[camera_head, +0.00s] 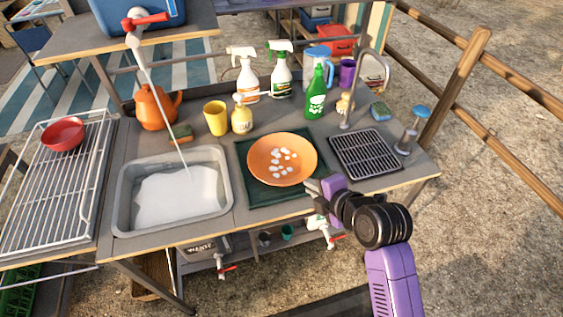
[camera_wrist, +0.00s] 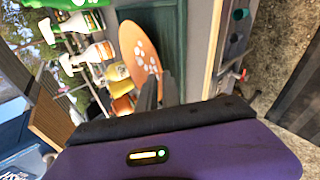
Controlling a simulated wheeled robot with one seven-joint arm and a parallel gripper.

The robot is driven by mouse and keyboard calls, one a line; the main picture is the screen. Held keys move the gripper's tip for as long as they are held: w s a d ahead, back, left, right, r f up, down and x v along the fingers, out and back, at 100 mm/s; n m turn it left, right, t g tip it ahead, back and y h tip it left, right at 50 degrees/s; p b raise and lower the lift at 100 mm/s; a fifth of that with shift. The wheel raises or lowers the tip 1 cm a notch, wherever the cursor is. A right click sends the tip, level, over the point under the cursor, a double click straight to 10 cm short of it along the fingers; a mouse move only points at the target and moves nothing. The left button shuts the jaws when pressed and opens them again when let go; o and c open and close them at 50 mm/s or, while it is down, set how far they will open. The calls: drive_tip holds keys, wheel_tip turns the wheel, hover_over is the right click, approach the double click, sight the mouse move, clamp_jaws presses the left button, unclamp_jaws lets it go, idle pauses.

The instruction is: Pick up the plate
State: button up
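The plate (camera_head: 264,158) is a round orange dish with several white marks on it. It lies on a dark green mat (camera_head: 256,196) in the middle of the counter. My gripper (camera_head: 309,186) is at the plate's near right rim, coming from the lower right. In the wrist view the plate (camera_wrist: 132,48) shows just beyond my gripper's dark fingers (camera_wrist: 159,82), with a narrow gap between them. The fingers look open. Whether they touch the rim is not clear.
A grey sink (camera_head: 123,205) with white foam is left of the plate. A drain grid (camera_head: 366,153) and tap (camera_head: 359,75) are to the right. A yellow soap dispenser (camera_head: 242,119), yellow cup (camera_head: 215,120) and green bottle (camera_head: 316,98) stand behind. A red-handled valve (camera_head: 320,225) hangs below the counter.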

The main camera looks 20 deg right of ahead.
sight(300, 188)
drive_tip(key=shift+p+x, duration=0.7)
drive_tip(key=shift+x, duration=2.7)
drive_tip(key=shift+a, duration=0.1)
clamp_jaws()
